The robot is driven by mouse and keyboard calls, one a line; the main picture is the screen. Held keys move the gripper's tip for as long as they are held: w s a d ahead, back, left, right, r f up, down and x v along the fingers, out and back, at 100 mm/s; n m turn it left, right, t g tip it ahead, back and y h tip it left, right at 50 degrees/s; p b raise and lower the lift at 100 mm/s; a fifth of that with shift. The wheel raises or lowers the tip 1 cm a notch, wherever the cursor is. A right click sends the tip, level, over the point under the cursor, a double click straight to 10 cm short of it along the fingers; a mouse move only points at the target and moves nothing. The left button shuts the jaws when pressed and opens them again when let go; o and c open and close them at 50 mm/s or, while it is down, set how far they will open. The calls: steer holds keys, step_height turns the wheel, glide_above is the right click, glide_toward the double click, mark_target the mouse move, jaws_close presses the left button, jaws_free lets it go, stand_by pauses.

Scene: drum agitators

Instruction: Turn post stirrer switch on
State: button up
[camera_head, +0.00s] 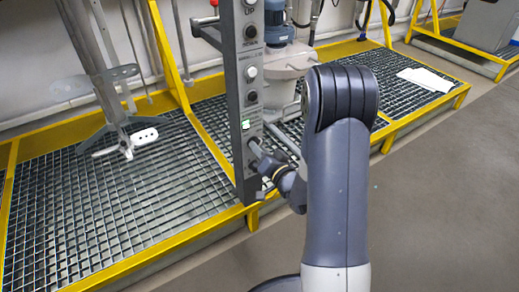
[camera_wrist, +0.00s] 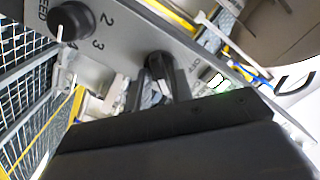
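My gripper (camera_head: 257,150) is at the lower part of this face, by a green lit lamp (camera_head: 246,125). In the wrist view a dark rotary switch (camera_wrist: 159,66) sits between the fingertips of my gripper (camera_wrist: 159,80). The letters OFF show to its right, and a green glow (camera_wrist: 225,92) lies beyond. The fingers flank the switch closely; whether they press on it cannot be told. My gripper's body hides the lower part of the panel.
A speed knob (camera_wrist: 72,20) with numbers is on the same panel, left of the switch. A stirrer shaft (camera_head: 115,100) hangs over the grating at left. A blue motor (camera_head: 278,25) on a pale drum stands behind the post. Yellow frames (camera_head: 150,258) edge the grating; open floor lies at right.

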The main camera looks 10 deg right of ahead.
steer(key=shift+o, duration=1.2)
steer(key=p+v, duration=0.1)
steer(key=v, duration=0.9)
steer(key=shift+s, duration=0.4)
steer(key=shift+w, duration=0.1)
steer(key=w+a+n, duration=0.1)
steer(key=w+a, duration=0.2)
steer(key=w, duration=0.7)
steer(key=shift+n+b, duration=0.35)
steer(key=shift+n, duration=0.05)
steer(key=shift+w+a+r, duration=0.1)
